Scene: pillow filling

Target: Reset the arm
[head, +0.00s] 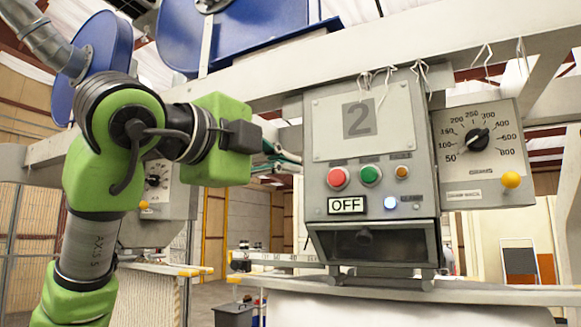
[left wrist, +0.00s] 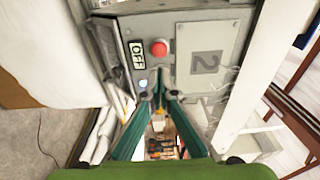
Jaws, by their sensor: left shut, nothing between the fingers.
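My left arm, green and grey, comes in from the left in the head view. Its gripper (head: 290,159) is shut and empty, beside the left edge of the grey control box (head: 320,112) marked 2. In the left wrist view its teal fingers (left wrist: 159,95) come together at the tips, with the box beyond them. The box has a red button (head: 338,178), a green button (head: 371,175), a small orange button (head: 402,172), a lit blue-white lamp (head: 390,203) and an OFF label (head: 346,206). The red button (left wrist: 159,48) and OFF label (left wrist: 137,54) also show in the wrist view. My right gripper is not in view.
A dial box (head: 480,150) with a yellow knob is on the right. A second dial box (head: 160,190) is partly hidden behind my arm. A nozzle-like opening (head: 370,240) sits under the control box. Blue drums (head: 235,35) and a beam are overhead.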

